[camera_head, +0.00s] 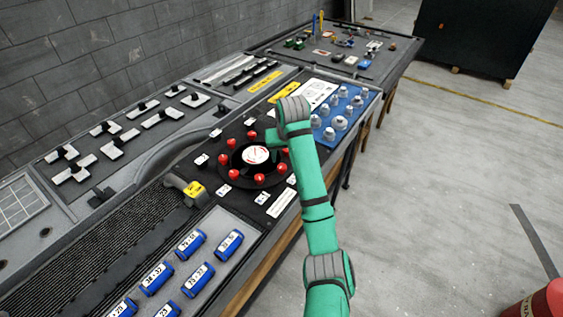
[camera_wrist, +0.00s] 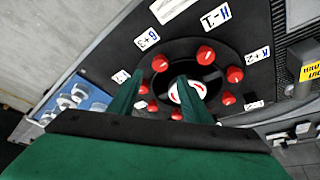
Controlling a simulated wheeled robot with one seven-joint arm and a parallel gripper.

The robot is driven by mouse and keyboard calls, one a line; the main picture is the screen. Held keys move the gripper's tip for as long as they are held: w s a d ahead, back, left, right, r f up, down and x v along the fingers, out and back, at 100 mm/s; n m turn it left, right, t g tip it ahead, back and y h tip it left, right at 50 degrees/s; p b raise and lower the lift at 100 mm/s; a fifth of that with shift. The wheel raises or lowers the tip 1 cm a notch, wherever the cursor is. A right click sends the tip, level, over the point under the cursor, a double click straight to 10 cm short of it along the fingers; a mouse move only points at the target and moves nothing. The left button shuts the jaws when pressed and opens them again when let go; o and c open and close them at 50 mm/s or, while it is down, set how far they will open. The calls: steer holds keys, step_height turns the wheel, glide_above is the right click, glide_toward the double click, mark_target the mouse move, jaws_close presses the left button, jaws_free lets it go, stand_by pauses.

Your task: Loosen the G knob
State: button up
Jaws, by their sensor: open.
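Several red knobs stand in a ring on a round black dial (camera_head: 237,180) with a white centre (camera_head: 256,155). No knob is visibly gripped. In the head view, my wrist hides the right side of the dial.
A blue panel with several grey knobs (camera_head: 340,122) lies beyond the dial. Blue labelled cylinders (camera_head: 190,243) lie on the near panel, and a yellow-marked block (camera_head: 194,190) sits left of the dial. Open floor (camera_head: 440,190) is to the right.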

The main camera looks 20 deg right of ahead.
mark_target(282, 166)
steer(key=x, duration=0.8)
steer(key=shift+w+f, duration=0.1)
steer(key=shift+f, duration=0.05)
steer(key=shift+c, duration=0.4)
steer(key=c, duration=1)
